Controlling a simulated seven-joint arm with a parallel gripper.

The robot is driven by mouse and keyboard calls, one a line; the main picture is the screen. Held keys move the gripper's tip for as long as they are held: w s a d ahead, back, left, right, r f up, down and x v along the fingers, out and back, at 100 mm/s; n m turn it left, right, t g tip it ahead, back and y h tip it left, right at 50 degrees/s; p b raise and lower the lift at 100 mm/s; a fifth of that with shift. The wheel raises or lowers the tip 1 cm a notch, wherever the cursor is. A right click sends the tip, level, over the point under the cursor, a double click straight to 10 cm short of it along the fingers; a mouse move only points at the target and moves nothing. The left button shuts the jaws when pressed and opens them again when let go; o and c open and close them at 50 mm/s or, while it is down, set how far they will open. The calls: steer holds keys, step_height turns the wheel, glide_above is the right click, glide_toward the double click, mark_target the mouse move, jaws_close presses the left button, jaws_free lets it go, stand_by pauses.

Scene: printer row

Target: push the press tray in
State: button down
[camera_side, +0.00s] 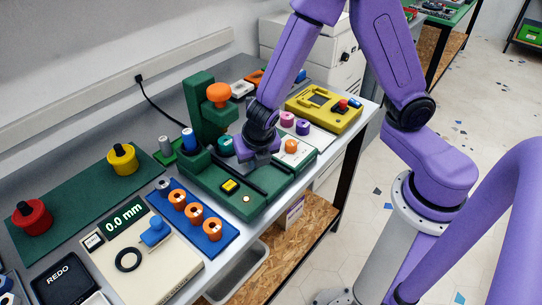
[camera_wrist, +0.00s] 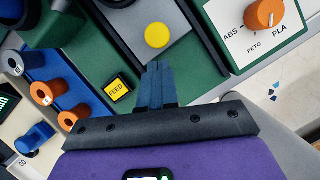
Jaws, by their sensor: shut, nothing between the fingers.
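The green press (camera_side: 208,115) with an orange knob on top stands at the middle of the bench. In the wrist view its grey tray (camera_wrist: 187,55) lies between two black rails and carries a round yellow disc (camera_wrist: 157,35). In the side view my gripper hides most of the tray. My gripper (camera_wrist: 158,68) is shut and empty, its fingertips at the near end of the tray, just short of the disc. I cannot tell whether they touch the tray. In the side view my gripper (camera_side: 255,158) is low over the press base.
A yellow FEED button (camera_wrist: 117,88) sits beside the rail. A blue rack (camera_side: 205,222) of orange spools is to the left. A dial panel (camera_wrist: 255,25) with an orange knob is to the right. A yellow device (camera_side: 322,108) stands farther back.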

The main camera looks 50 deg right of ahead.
steer(key=shift+s+a+r, duration=0.25)
steer(key=shift+s+a, duration=0.15)
steer(key=shift+s, duration=0.2)
steer(key=shift+s+a+r, duration=0.2)
steer(key=shift+s+a, duration=0.15)
steer(key=shift+s, duration=0.25)
steer(key=v, duration=0.9)
steer(key=s+d+r+m+g+y, duration=0.1)
steer(key=s+d+r+m, duration=0.1)
steer(key=s+d+m, duration=0.3)
steer(key=s+d+r+m+g+y, duration=0.1)
steer(key=s+d+m, duration=0.4)
steer(key=s+m, duration=0.6)
steer(key=shift+s+r+m+g, duration=0.2)
steer(key=shift+r+m+g, duration=0.15)
steer(key=shift+m+g, duration=0.55)
